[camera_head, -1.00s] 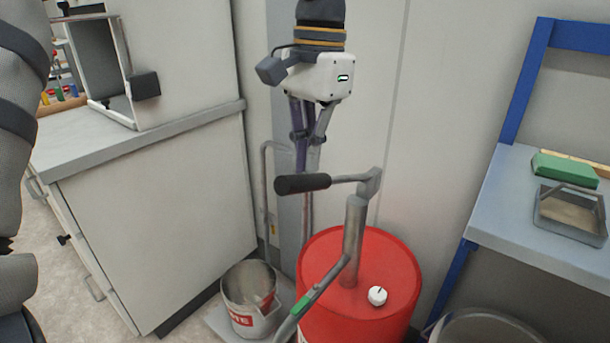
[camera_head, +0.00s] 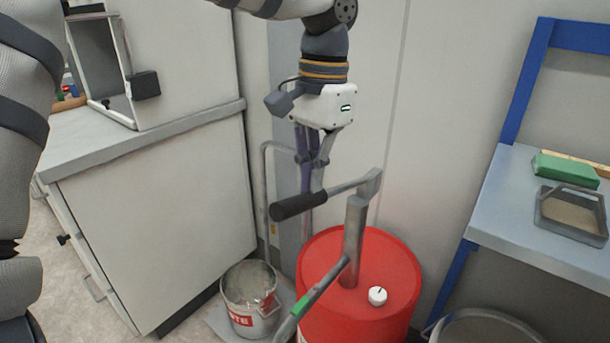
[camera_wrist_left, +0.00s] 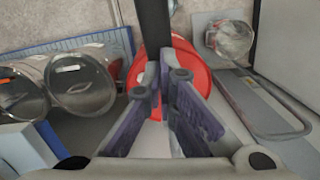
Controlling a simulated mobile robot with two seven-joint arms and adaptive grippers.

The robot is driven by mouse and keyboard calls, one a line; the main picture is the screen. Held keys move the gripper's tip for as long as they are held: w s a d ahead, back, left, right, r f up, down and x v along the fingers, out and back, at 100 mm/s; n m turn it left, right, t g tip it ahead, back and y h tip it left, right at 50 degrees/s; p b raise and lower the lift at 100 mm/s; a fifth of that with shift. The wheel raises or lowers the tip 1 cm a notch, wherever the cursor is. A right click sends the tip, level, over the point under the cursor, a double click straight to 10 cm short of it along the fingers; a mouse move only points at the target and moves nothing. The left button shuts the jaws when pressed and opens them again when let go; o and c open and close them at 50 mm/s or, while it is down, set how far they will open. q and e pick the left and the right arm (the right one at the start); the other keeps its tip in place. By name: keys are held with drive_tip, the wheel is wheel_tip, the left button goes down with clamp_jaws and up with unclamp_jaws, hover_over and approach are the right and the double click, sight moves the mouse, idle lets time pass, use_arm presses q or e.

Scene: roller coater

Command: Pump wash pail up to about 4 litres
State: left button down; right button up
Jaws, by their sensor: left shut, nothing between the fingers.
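My left gripper (camera_head: 316,160) is shut and empty, pointing down just above and behind the pump handle's black grip (camera_head: 298,204). In the left wrist view its fingers (camera_wrist_left: 167,85) meet near a dark bar; contact is unclear. The pump (camera_head: 354,240) stands on a red drum (camera_head: 395,265), and its grey hose (camera_head: 325,287) with a green band runs down left out of frame. A pail (camera_head: 243,315) with a red label ending in "TE" stands left of the drum; its level is unreadable. A metal pail (camera_head: 485,326) is cut off at lower right. My right gripper is not seen.
A white cabinet (camera_head: 150,220) stands at left. A blue-framed bench (camera_head: 515,225) at right bears a green block (camera_head: 567,170) and a grey tray (camera_head: 570,225). A white cap (camera_head: 377,295) sits on the drum. A thin bent pipe (camera_head: 264,190) stands by the wall.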

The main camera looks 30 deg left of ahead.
use_arm(q)
drive_tip(key=shift+w+d, duration=0.15)
drive_tip(key=shift+w, duration=0.6)
drive_tip(key=shift+w+d+r, duration=0.15)
drive_tip(key=shift+w+r, duration=0.05)
drive_tip(key=shift+w, duration=0.15)
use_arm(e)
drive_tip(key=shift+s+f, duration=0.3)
use_arm(q)
wheel_tip(320, 180, up, 12)
drive_tip(key=w, duration=0.1)
drive_tip(key=shift+d, duration=0.1)
